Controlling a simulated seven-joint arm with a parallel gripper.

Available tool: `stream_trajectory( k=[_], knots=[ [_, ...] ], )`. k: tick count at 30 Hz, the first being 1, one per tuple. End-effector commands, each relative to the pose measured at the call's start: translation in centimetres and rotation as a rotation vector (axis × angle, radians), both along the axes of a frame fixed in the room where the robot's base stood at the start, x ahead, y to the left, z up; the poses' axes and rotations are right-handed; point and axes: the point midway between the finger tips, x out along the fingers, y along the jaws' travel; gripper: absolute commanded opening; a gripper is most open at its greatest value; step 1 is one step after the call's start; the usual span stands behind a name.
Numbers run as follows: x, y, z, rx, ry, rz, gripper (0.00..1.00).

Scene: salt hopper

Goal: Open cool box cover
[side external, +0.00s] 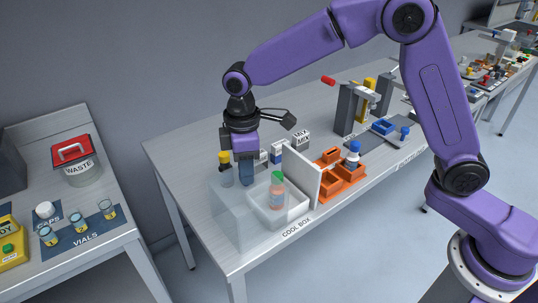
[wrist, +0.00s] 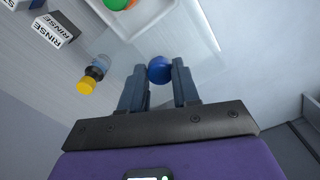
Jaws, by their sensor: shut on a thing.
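The cool box is a white open-topped tray (side external: 297,213) near the front edge of the bench, with an orange-and-green vial (side external: 277,192) standing in it. Its corner also shows at the top of the wrist view (wrist: 205,38). A clear see-through cover (side external: 228,222) shows at the left of the tray; its exact tilt is hard to tell. My gripper (side external: 246,182) points down above the cover. In the wrist view, my gripper (wrist: 159,75) is shut on the cover's round blue knob (wrist: 159,69), which sits between the two fingers.
A yellow-capped bottle (side external: 225,170) stands close behind my gripper. A white upright panel (side external: 305,172) and an orange rack (side external: 340,180) are right of the tray. RINSE blocks (wrist: 56,34) lie nearby. The left bench holds a waste bin (side external: 82,170) and vials.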

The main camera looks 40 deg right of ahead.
Motion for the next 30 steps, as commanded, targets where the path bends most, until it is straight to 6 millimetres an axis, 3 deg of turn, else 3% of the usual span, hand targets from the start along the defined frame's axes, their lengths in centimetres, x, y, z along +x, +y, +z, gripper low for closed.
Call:
stream_trajectory(
  k=[1,6,17,18,20,30],
  knots=[
    [0.0,1.5,0.0,0.003,-0.004,0.006,0.0],
    [0.1,4.1,0.1,0.002,-0.004,0.002,0.0],
    [0.0,4.7,0.1,0.004,-0.004,-0.001,0.0],
    [0.0,4.7,0.1,0.005,-0.004,-0.001,0.34],
    [0.0,4.7,0.1,0.004,-0.004,-0.001,0.53],
    [0.0,4.6,0.2,0.002,-0.002,-0.001,0.57]
  ],
)
